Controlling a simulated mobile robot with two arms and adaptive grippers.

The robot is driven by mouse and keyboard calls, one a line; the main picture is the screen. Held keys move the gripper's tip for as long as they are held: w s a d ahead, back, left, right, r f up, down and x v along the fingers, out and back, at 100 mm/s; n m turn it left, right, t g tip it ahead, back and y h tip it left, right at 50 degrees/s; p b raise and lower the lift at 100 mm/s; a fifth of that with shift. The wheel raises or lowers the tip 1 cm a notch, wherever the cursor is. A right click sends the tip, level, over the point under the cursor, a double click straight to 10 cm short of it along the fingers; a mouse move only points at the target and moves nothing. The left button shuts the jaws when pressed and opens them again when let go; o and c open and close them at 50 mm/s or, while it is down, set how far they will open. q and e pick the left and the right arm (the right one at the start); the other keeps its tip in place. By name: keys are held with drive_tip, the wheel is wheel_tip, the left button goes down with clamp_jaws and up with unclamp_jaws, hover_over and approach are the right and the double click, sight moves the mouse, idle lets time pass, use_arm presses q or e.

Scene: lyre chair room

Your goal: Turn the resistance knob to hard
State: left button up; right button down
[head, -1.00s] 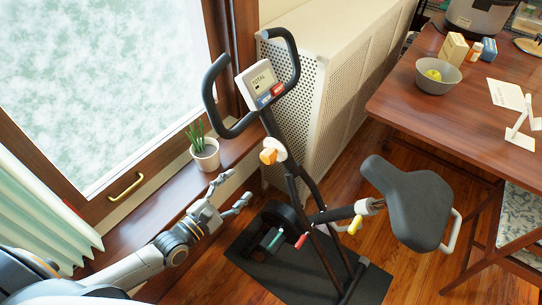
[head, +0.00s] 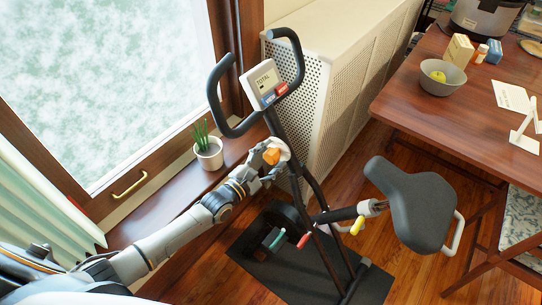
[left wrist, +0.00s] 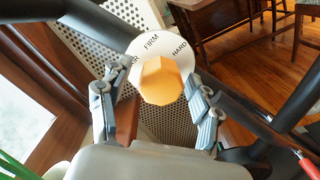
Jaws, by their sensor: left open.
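The orange resistance knob (head: 271,156) sits on the exercise bike's post, below the console. In the left wrist view the knob (left wrist: 161,82) stands in front of a white dial (left wrist: 150,44) lettered "FIRM" and "HARD", with a partly hidden word at left. My left gripper (left wrist: 157,106) is open, with one finger on each side of the knob and visible gaps to it. In the head view my left gripper (head: 272,168) is at the knob, and its fingers are partly hard to make out there. My right gripper is not in view.
The bike's console (head: 263,84) and dark handlebars (head: 215,92) rise above the knob. A potted plant (head: 208,153) stands on the windowsill to the left. A perforated radiator cover (head: 318,110) is behind. The bike seat (head: 408,205) is at right.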

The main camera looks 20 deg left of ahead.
use_arm(q)
drive_tip(key=c, duration=1.2)
